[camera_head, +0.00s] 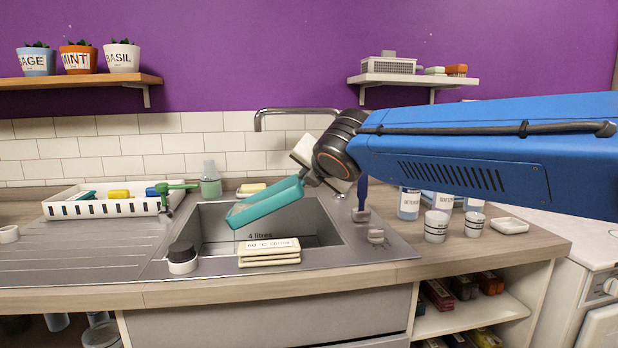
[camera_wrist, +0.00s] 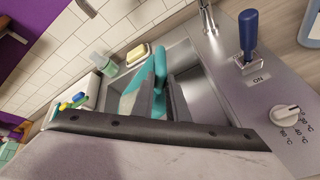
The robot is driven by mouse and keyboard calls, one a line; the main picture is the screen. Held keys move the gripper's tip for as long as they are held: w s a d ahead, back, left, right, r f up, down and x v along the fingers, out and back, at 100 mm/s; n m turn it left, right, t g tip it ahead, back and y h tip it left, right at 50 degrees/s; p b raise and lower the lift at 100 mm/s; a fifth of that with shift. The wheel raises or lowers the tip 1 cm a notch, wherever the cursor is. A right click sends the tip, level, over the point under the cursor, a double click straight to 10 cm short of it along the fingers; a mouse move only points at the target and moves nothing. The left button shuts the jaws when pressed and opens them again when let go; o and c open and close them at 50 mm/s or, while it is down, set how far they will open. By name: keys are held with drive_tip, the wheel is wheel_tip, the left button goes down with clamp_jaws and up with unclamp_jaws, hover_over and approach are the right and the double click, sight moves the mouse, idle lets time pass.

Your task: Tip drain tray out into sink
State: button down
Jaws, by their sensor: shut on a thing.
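The teal drain tray (camera_head: 272,203) is in the air over the sink (camera_head: 328,236), tilted with its left end lower than its right. A paler patch shows near its low end; I cannot tell whether it is water. My gripper (camera_head: 308,180) is shut on the tray's upper right end. In the wrist view, the teal tray (camera_wrist: 160,66) shows between the grey fingers of my gripper (camera_wrist: 161,92), above the steel sink basin (camera_wrist: 182,58). The tray's inside and much of the basin floor are hidden.
A chrome tap (camera_head: 290,110) arches behind the tray. Folded cloths (camera_head: 268,256) and a dark-capped jar (camera_head: 182,257) stand at the sink's front edge. A white rack (camera_head: 100,208) is left; beakers (camera_head: 436,228) are right. The ribbed drainboard (camera_head: 75,255) is mostly clear.

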drive_tip(key=shift+a+r, duration=0.25)
drive_tip(key=shift+r, duration=0.25)
drive_tip(key=shift+s+a, duration=0.1)
idle(0.3)
drive_tip(key=shift+a+r+n+h, duration=0.25)
drive_tip(key=shift+r+n+h, duration=0.05)
drive_tip(key=shift+r, duration=0.15)
idle(0.4)
drive_tip(key=shift+s+a+r, duration=0.15)
drive_tip(key=shift+a+r, duration=0.2)
drive_tip(key=shift+r, duration=0.1)
drive_tip(key=shift+a+n, duration=0.1)
drive_tip(key=shift+n, duration=0.2)
drive_tip(key=shift+a+r+h, duration=0.3)
drive_tip(key=shift+r+h, duration=0.1)
drive_tip(key=shift+r, duration=0.05)
drive_tip(key=shift+s, duration=0.1)
idle(0.4)
